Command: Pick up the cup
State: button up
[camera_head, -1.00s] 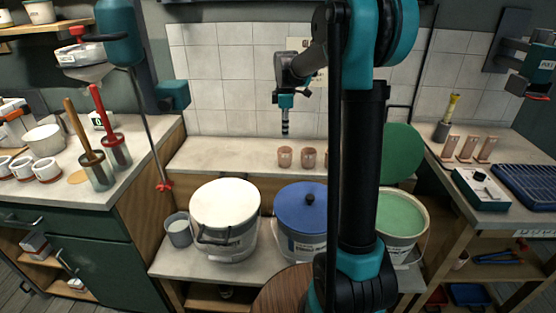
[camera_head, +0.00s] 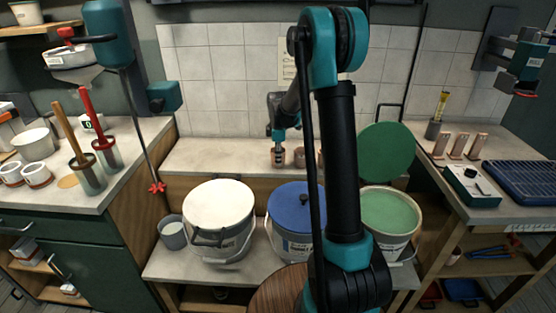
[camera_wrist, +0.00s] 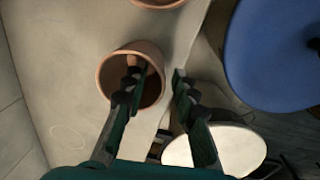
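A small terracotta cup (camera_head: 278,160) stands upright on the back shelf, leftmost of a row of similar cups. In the wrist view the cup (camera_wrist: 106,75) shows its round open mouth. My gripper (camera_head: 279,145) is lowered at this cup. In the wrist view my gripper (camera_wrist: 159,74) is open, with one finger reaching into the mouth and the other outside the wall on the right. The outer finger looks apart from the wall; whether the inner one touches is unclear.
A second cup (camera_head: 299,157) stands close on the right; another is partly hidden by my arm. Below the shelf are a white-lidded bucket (camera_head: 218,205), a blue-lidded bucket (camera_head: 290,208) and a green-filled bucket (camera_head: 390,215). A tiled wall (camera_head: 215,75) is behind.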

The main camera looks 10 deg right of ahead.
jog(key=shift+f, duration=0.55)
grip_shut()
jog(key=shift+r, duration=0.1)
notch_tip(320, 180, up, 20)
dwell(0.5)
